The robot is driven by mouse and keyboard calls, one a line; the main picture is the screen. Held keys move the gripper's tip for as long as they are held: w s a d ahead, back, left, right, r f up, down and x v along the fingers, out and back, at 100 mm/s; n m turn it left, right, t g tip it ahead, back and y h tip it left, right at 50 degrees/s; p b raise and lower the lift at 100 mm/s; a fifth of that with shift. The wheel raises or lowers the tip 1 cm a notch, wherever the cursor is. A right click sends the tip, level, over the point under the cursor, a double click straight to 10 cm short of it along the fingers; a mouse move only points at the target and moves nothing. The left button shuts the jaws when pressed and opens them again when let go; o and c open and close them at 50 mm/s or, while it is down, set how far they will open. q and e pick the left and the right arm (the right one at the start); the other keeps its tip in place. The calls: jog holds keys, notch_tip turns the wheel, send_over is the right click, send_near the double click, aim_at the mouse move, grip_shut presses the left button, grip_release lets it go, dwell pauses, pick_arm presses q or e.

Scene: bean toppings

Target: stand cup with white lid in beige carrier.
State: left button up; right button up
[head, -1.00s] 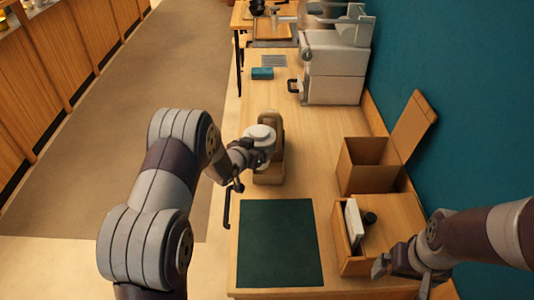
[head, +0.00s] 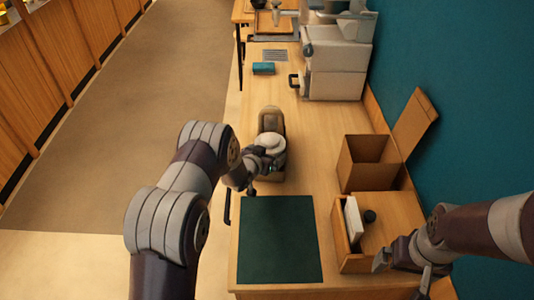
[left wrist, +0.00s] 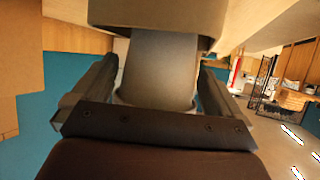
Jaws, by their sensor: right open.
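The cup with the white lid (head: 270,144) is upright in my left gripper (head: 268,157), over the near half of the beige carrier (head: 271,119). The cup and gripper hide much of the carrier; its tall back part shows behind the lid. In the left wrist view the fingers stand on both sides of the grey cup body (left wrist: 160,70). A brownish rim (left wrist: 150,14), apparently the carrier's, crosses the cup's end at the picture's top. Whether the cup's base touches the carrier's floor is hidden. My right gripper (head: 402,272) is open and empty at the lower right.
A dark green mat (head: 280,240) lies on the wooden table in front of the carrier. To the right are an open cardboard box (head: 368,165) and a wooden box (head: 345,255) with a white item. A grey machine (head: 335,70) and teal block (head: 264,69) stand farther back.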

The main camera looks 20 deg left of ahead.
pick_arm(q)
jog(key=shift+r, duration=0.2)
jog(key=s+r+g, duration=0.3)
jog(key=s, duration=0.8)
jog(key=s+r+n+g+y, duration=0.1)
jog(key=s+r+g, duration=0.3)
jog(key=s, duration=0.8)
jog(key=s+d+r+n+g+y, duration=0.1)
jog(key=s+r+g, duration=0.3)
jog(key=s, duration=0.7)
jog(key=shift+s+r+b, duration=0.2)
jog(key=shift+s+b, duration=0.15)
jog(key=shift+b, duration=0.1)
